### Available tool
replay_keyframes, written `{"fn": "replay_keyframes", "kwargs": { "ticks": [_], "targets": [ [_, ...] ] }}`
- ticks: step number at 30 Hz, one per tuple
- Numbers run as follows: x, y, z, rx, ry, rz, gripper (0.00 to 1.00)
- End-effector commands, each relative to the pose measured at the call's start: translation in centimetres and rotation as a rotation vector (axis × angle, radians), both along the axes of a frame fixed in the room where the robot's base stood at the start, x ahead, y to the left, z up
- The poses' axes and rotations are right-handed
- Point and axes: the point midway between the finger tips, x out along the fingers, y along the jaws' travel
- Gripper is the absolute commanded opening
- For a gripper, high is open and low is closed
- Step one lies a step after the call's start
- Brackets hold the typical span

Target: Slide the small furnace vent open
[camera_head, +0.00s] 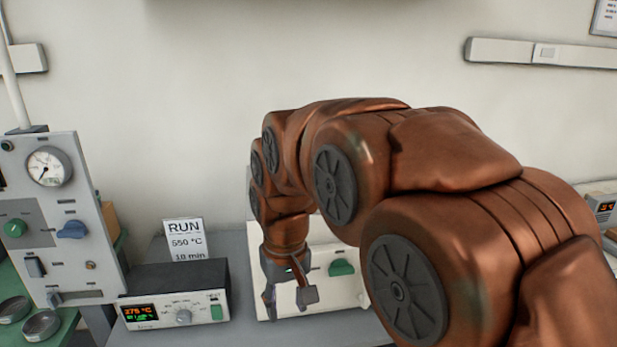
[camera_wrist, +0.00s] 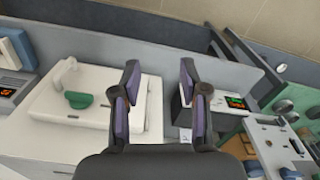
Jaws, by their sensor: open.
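The small furnace is a pale box (camera_head: 347,294) with a green handle (camera_head: 341,267), partly hidden behind my arm in the head view. In the wrist view its white body (camera_wrist: 130,122) is at the left, with the green handle (camera_wrist: 78,100) and a white elbow-shaped fitting (camera_wrist: 66,72) on it. I cannot tell which part is the vent slide or where it stands. My gripper (camera_head: 290,297) points down in front of the furnace in the head view. In the wrist view its fingers (camera_wrist: 161,80) are apart with nothing between them, to the right of the furnace body.
A control box (camera_head: 175,297) with a lit display stands left of the furnace, also seen in the wrist view (camera_wrist: 215,108). A sign (camera_head: 186,240) reads RUN 550 °C 10 min. A grey panel with a gauge (camera_head: 60,215) stands far left. Grey bench (camera_head: 235,250) shows between.

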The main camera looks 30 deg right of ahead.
Motion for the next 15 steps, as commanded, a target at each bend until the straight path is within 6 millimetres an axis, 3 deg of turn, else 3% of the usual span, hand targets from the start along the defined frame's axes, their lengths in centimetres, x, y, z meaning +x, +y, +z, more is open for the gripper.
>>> {"fn": "replay_keyframes", "kwargs": {
  "ticks": [3,15],
  "targets": [
    [4.8,-2.3,2.4,-0.007,-0.049,-0.04,0.44],
    [18.2,-11.6,8.7,-0.044,-0.21,-0.161,0.44]
  ]
}}
